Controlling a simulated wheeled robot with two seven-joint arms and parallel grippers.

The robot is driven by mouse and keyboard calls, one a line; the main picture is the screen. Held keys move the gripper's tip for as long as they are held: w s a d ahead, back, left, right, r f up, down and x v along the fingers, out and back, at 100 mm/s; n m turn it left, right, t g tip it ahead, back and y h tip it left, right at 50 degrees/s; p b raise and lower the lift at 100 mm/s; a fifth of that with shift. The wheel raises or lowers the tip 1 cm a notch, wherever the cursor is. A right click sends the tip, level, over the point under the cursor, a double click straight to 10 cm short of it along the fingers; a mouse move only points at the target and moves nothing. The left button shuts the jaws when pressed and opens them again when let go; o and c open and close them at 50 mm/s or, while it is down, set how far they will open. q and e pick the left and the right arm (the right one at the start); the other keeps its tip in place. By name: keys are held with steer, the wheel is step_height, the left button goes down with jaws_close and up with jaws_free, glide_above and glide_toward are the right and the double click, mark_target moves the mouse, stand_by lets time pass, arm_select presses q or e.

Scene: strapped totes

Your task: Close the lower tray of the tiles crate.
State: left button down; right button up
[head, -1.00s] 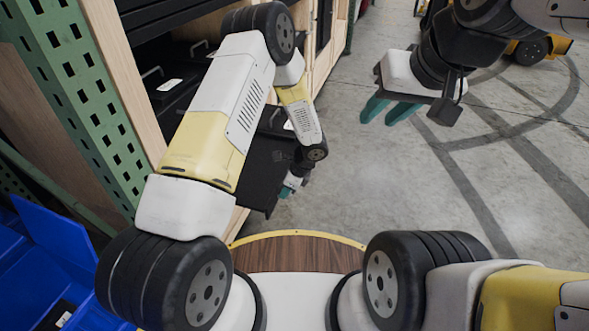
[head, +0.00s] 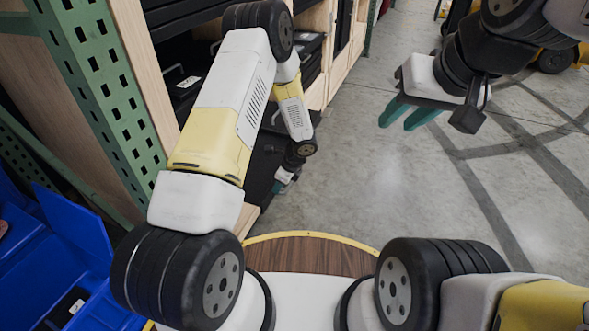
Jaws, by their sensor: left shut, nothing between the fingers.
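A black tray (head: 262,168) sits low in the wooden shelf unit, left of centre in the head view. It is partly hidden behind my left arm, so I cannot tell how far it stands out. I cannot read any label that marks the tiles crate. My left gripper (head: 279,187) is shut and empty, low at the tray's outer face; whether it touches is too small to tell. My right gripper (head: 408,115) is open and empty, high over the floor at the right.
More black crates (head: 186,84) with handles and white labels fill the shelf unit. A green perforated upright (head: 97,90) stands at the left, with blue bins (head: 60,262) below it. The concrete floor (head: 370,190) is clear to the right.

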arm_select(q)
steer(key=w+a, duration=0.2)
steer(key=a, duration=0.5)
steer(key=w+a, duration=0.2)
steer(key=a, duration=0.5)
steer(key=w+a, duration=0.3)
steer(key=a, duration=0.4)
steer(key=shift+a, duration=0.3)
